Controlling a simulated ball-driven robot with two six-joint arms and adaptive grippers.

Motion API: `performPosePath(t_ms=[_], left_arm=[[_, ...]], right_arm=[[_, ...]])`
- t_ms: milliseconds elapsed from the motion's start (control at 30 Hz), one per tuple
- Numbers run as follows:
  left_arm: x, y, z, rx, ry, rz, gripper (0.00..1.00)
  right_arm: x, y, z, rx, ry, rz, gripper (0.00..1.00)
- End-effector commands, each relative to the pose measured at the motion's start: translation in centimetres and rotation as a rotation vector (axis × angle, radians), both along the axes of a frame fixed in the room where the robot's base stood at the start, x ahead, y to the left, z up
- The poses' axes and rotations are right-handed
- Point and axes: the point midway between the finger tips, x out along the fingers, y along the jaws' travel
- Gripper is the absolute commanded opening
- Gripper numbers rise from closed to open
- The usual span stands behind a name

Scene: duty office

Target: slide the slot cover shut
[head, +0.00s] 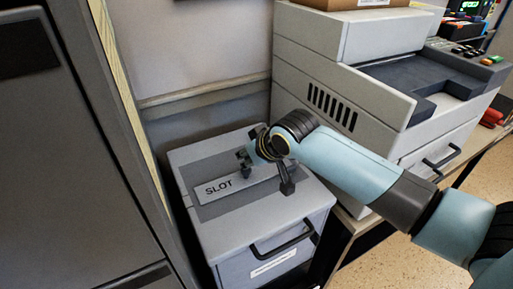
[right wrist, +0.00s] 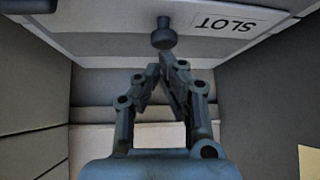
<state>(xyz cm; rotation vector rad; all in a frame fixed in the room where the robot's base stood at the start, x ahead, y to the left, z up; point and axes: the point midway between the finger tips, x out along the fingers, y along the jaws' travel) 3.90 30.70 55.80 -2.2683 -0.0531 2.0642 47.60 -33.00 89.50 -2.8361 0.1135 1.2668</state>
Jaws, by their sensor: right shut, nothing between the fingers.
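The grey box (head: 268,222) has a darker grey panel (head: 208,172) on top. A pale plate lettered SLOT (head: 218,189) lies on that panel; it also shows upside down in the right wrist view (right wrist: 225,24). A dark knob (right wrist: 163,36) stands to the right of the lettering in the head view (head: 287,186). My right gripper (head: 244,159) is over the back of the box top. My arm hides part of the top, and I cannot make out the cover's edges. My left gripper is out of view.
A dark grey cabinet (head: 65,150) rises close on the left. A wall with a rail (head: 205,95) is behind. The box front has a black handle (head: 283,243).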

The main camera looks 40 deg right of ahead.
Motion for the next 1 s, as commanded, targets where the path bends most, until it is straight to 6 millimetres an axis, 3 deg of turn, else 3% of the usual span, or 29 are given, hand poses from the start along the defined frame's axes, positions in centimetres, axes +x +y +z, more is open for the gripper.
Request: performPosePath(t_ms=[200, 433, 1000], left_arm=[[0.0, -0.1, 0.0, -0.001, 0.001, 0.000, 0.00], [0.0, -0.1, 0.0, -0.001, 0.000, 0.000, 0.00], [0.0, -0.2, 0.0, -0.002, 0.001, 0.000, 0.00]], right_arm=[[-3.1, 0.2, 3.8, -0.003, -0.008, 0.003, 0.00], [-5.3, 0.4, 6.5, -0.003, -0.011, 0.002, 0.00], [-5.9, 0.5, 7.2, -0.002, -0.013, 0.001, 0.00]])
